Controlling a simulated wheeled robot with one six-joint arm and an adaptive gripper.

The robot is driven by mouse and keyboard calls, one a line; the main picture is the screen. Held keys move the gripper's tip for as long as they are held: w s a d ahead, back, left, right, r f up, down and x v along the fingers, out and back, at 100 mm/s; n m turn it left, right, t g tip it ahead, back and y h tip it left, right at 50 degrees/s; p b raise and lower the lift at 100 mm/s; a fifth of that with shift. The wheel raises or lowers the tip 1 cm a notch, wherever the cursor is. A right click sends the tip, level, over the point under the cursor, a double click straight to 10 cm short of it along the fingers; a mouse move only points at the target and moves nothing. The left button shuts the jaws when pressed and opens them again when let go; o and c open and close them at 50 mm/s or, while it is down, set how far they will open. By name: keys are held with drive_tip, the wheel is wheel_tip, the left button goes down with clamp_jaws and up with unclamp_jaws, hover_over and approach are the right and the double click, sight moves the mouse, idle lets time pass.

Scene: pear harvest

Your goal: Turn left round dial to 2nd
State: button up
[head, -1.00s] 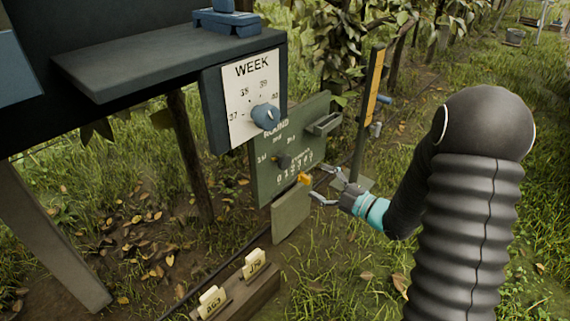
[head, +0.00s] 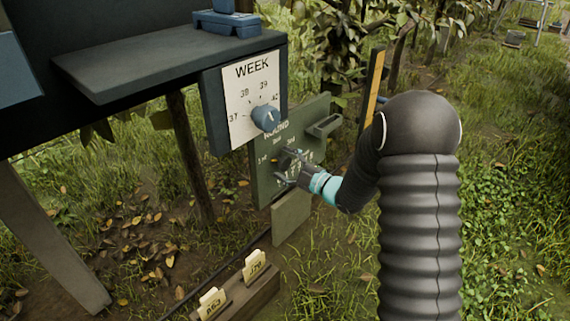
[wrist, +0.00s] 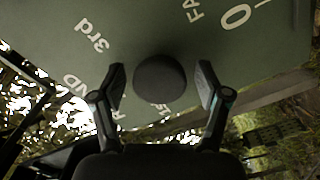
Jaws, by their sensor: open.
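The round dial (wrist: 160,84) is a dark knob on the green board (head: 264,186) under the word ROUND. In the wrist view the label 3rd shows up and left of the knob, and other lettering below it is partly hidden. My gripper (head: 284,168) is in front of the board at the knob. In the wrist view my gripper's two fingers stand open, one on each side of the knob, with a gap showing on both sides. In the head view the gripper largely hides the knob, and I cannot tell where its pointer is.
A WEEK panel with a blue knob (head: 266,118) stands just above and left of the board. A grey shelf (head: 150,66) juts out above. A small tray (head: 324,126) is fixed to the board's upper right. A wooden block with tags (head: 236,296) lies below.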

drive_tip(key=c, duration=1.1)
drive_tip(key=shift+c, duration=0.2)
drive_tip(key=shift+m, duration=0.3)
drive_tip(key=m, duration=0.5)
drive_tip(key=m+p, duration=0.1)
drive_tip(key=m, duration=0.5)
